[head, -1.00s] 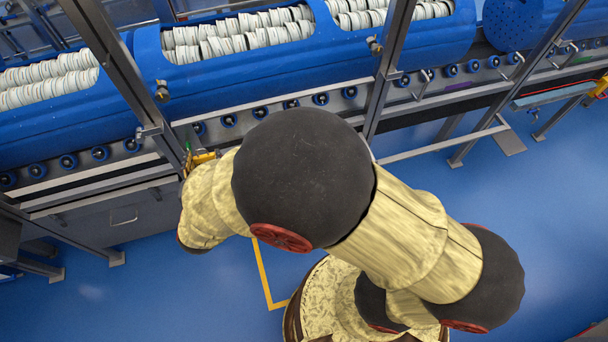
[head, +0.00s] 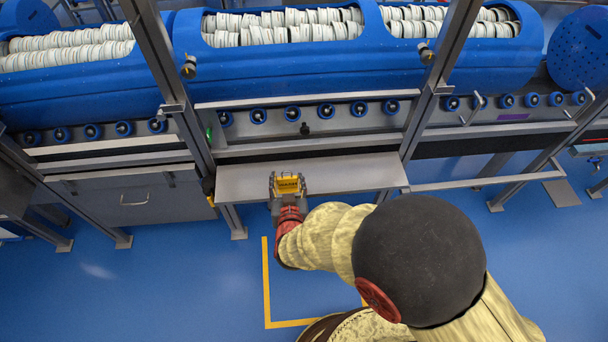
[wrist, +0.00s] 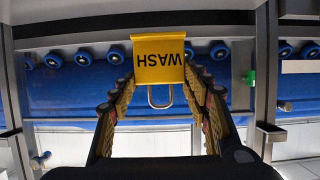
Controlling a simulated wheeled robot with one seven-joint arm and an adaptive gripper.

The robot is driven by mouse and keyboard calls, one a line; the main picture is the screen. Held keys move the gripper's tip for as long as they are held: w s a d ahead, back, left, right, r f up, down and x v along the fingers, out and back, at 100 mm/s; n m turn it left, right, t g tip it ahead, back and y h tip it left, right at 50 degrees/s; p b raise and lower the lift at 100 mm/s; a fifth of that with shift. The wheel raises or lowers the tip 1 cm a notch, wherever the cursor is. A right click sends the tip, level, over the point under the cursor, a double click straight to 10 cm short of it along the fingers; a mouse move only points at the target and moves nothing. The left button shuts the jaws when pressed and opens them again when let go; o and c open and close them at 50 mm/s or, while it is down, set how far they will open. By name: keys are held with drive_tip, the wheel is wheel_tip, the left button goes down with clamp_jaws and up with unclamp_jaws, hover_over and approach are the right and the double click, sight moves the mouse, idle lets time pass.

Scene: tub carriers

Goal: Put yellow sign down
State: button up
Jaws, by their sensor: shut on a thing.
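The yellow sign (head: 289,186) is in my gripper (head: 287,181), over the front part of a flat grey shelf (head: 355,175) on the conveyor frame. In the wrist view the sign (wrist: 159,58) reads "WASH" upside down, with a metal loop at its lower edge. My gripper's fingers (wrist: 163,82) stand on either side of the sign and are shut on it. I cannot tell whether the sign touches the shelf.
Metal posts (head: 178,85) (head: 437,85) stand at both ends of the shelf. Behind it run blue rollers (head: 292,113) and blue tubs (head: 300,62) full of pale discs. The shelf is bare right of my gripper. Yellow tape (head: 267,280) marks the floor.

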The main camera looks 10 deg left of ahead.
drive_tip(key=w+a+f+b, duration=0.1)
drive_tip(key=w+f, duration=0.2)
drive_tip(key=w+a+f+b, duration=0.2)
drive_tip(key=w+f, duration=0.1)
drive_tip(key=w, duration=0.1)
drive_tip(key=w+a+f+b, duration=0.2)
drive_tip(key=w+f, duration=0.1)
drive_tip(key=shift+w+a, duration=0.2)
drive_tip(key=shift+w, duration=0.15)
drive_tip(key=shift+w+a+f+b, duration=0.1)
drive_tip(key=shift+f+b, duration=1.05)
drive_tip(key=shift+f, duration=0.5)
drive_tip(key=shift+f, duration=0.2)
drive_tip(key=o, duration=1.1)
drive_tip(key=shift+o, duration=0.2)
drive_tip(key=shift+r, duration=0.15)
